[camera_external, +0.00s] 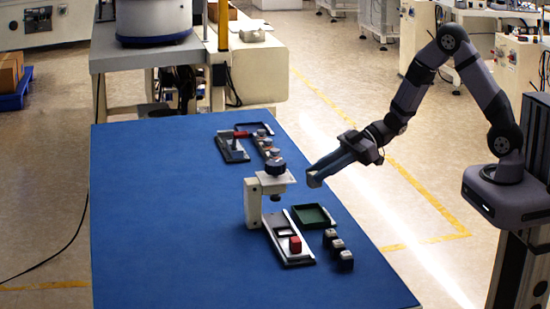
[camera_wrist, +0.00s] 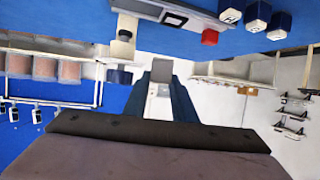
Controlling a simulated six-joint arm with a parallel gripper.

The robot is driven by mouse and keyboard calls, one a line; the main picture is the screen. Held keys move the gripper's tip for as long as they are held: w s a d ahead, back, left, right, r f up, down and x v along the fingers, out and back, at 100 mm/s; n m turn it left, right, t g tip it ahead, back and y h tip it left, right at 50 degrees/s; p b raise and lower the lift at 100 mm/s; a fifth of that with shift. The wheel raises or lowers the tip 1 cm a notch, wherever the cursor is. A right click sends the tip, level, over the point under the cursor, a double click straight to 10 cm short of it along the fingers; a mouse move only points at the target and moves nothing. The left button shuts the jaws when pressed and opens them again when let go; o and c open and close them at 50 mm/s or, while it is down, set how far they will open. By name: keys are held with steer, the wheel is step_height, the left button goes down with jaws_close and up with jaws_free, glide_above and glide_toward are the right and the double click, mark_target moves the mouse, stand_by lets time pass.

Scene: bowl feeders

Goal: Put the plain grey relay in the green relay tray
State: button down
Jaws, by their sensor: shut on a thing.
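The plain grey relay (camera_external: 314,181) is between the tips of my gripper (camera_external: 318,174), which is shut on it. My gripper holds it in the air above the right side of the blue table. In the wrist view the grey relay (camera_wrist: 162,71) shows between the two blue fingers of my gripper (camera_wrist: 161,82). The green relay tray (camera_external: 311,217) lies on the table, below and slightly left of the gripper in the external view. I see nothing in the visible part of the tray. I cannot make out the tray in the wrist view.
A cream press-like stand (camera_external: 252,204) with a dark knob rises left of the tray. A grey panel (camera_external: 279,236) with a red block (camera_external: 295,244) lies before it. Several dark blocks with pale tops (camera_external: 338,244) stand right of the panel. The table's left side is clear.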

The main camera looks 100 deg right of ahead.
mark_target(321, 208)
steer(key=shift+s+d+f+m+h, duration=0.2)
steer(key=shift+d+f+m+h, duration=0.25)
steer(key=shift+f, duration=1.6)
steer(key=shift+s+d+f+m+h, duration=0.3)
steer(key=shift+d+f+h, duration=0.15)
steer(key=shift+f, duration=1.55)
steer(key=shift+s+d+f+m+h, duration=0.15)
steer(key=shift+d+f+m+h, duration=0.35)
steer(key=shift+f, duration=1.55)
steer(key=shift+f, duration=0.15)
steer(key=c, duration=1.5)
jaws_free()
steer(key=shift+o, duration=0.2)
